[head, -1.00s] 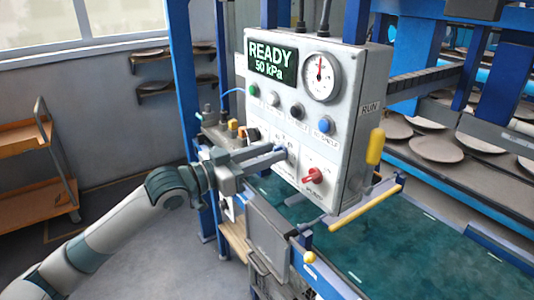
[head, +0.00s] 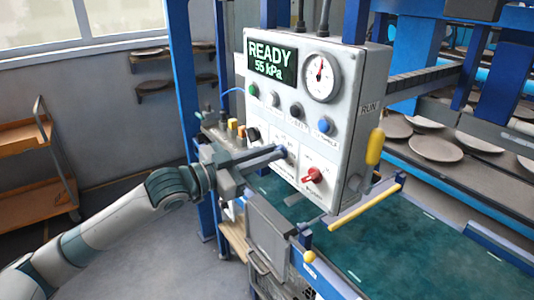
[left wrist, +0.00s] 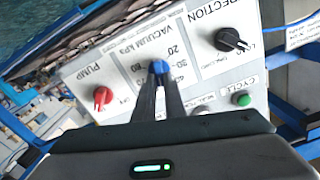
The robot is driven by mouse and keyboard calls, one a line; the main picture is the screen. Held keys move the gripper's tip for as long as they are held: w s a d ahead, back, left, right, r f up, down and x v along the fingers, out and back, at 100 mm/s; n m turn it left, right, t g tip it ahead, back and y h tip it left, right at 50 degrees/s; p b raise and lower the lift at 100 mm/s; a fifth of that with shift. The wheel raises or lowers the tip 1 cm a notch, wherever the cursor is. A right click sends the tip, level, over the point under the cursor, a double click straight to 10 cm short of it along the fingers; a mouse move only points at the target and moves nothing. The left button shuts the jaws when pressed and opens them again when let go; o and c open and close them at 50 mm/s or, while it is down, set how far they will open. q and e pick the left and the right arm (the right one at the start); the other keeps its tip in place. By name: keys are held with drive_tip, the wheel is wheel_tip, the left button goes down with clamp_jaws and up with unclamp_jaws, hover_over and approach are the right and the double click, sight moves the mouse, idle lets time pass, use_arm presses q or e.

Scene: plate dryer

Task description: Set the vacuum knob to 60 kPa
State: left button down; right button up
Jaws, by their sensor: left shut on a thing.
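The grey control box (head: 345,120) carries a display (head: 270,59) reading READY, 55 kPa, and a round gauge (head: 321,76). My left gripper (head: 284,151) reaches the lower front panel from the left. In the left wrist view its fingers (left wrist: 159,72) are shut on the vacuum knob (left wrist: 160,66), of which only a small blue part shows at the fingertips. The label VACUUM KPA and parts of a number scale show around it. The fingers hide most of the knob, so its pointer cannot be read. My right gripper is not in view.
A red pump knob (head: 312,175) sits right of the vacuum knob. A black direction knob (left wrist: 231,40) sits on its other side. Several buttons, including a blue one (head: 325,125), are above. A yellow handle (head: 375,147) hangs on the box's right side.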

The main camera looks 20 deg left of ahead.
use_arm(q)
drive_tip(key=m, duration=0.4)
drive_tip(key=shift+s+d+f+p, duration=0.1)
drive_tip(key=shift+d+p, duration=0.05)
drive_tip(key=shift+p, duration=0.2)
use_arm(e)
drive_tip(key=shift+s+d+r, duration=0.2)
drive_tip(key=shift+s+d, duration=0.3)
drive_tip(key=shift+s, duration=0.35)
use_arm(q)
drive_tip(key=shift+m, duration=0.3)
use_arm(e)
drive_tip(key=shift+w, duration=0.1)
use_arm(q)
drive_tip(key=c, duration=1.8)
unclamp_jaws()
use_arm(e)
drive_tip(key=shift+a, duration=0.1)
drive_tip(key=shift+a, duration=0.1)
